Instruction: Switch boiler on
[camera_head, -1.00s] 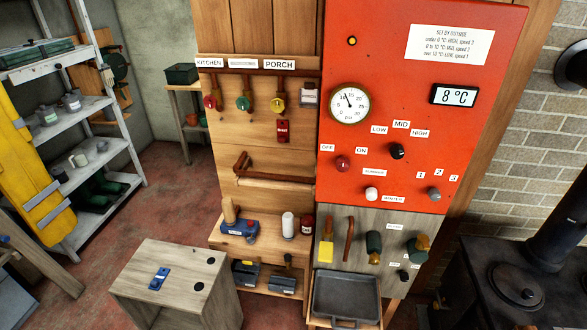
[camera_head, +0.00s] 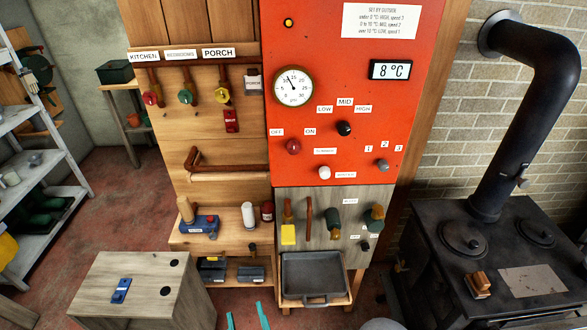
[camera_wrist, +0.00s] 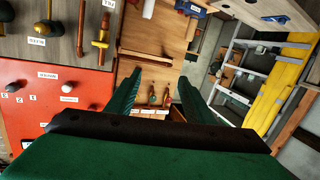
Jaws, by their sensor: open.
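The orange-red boiler panel (camera_head: 310,45) stands upright in the middle of the head view. Its dark red knob (camera_head: 293,147) sits between the OFF and ON labels; I cannot tell which way it points. A black LOW/MID/HIGH knob (camera_head: 344,128), a white SUMMER/WINTER knob (camera_head: 324,172) and a grey 1-2-3 knob (camera_head: 382,165) are also on it. The display (camera_head: 390,70) reads 8 °C. My gripper (camera_head: 246,316) shows as teal fingertips at the bottom edge, below and apart from the panel. In the wrist view my gripper (camera_wrist: 170,80) is open and empty, with the panel (camera_wrist: 60,140) to the left.
Colored pipe valves (camera_head: 186,96) hang left of the panel. A black stove (camera_head: 495,235) with a flue stands right. A wooden box (camera_head: 150,285) is front left. Some floor shows between box and tray.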

